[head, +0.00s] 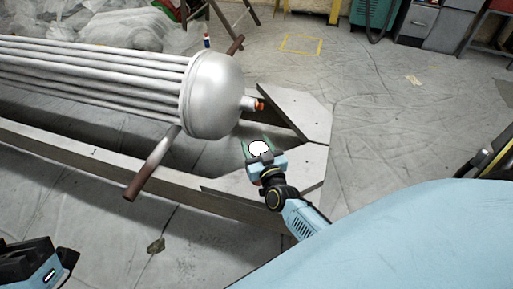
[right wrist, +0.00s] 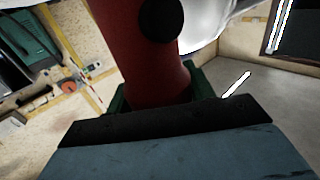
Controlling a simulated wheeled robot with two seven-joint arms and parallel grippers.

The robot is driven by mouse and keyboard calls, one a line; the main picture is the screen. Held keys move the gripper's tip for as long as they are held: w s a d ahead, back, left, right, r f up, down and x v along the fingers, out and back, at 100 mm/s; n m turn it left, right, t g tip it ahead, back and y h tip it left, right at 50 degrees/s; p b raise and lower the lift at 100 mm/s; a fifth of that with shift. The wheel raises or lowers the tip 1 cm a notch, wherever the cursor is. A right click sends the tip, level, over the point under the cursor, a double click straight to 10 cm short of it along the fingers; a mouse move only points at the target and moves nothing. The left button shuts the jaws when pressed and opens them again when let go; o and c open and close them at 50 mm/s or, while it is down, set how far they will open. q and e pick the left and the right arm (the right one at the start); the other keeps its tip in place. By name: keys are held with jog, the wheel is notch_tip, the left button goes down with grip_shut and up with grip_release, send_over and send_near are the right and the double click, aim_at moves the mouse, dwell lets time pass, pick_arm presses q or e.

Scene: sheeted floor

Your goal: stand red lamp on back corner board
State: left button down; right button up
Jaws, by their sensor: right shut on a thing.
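The red lamp (right wrist: 152,60) fills the middle of the right wrist view as a red body with a round black spot. My right gripper (head: 258,149) is shut on it; its green fingers sit on either side. In the head view only the lamp's bright white top (head: 258,147) shows clearly, over the inner edge of the near corner board. The back corner board (head: 302,112) is a bare grey plate at the frame's far corner, beyond the gripper. Part of my left arm's end (head: 35,268) shows at bottom left; its fingers cannot be made out.
A silver tank with long tubes (head: 215,95) lies across the frame, left of my right gripper, with an orange-tipped nozzle (head: 254,104) pointing toward the back corner board. The near corner board (head: 300,165) lies under my right arm. The floor to the right is open.

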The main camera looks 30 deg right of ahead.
dwell(0.3)
jog(key=shift+f, duration=0.2)
jog(key=o, duration=1.4)
jog(key=shift+c, duration=0.2)
jog(key=shift+r, duration=0.1)
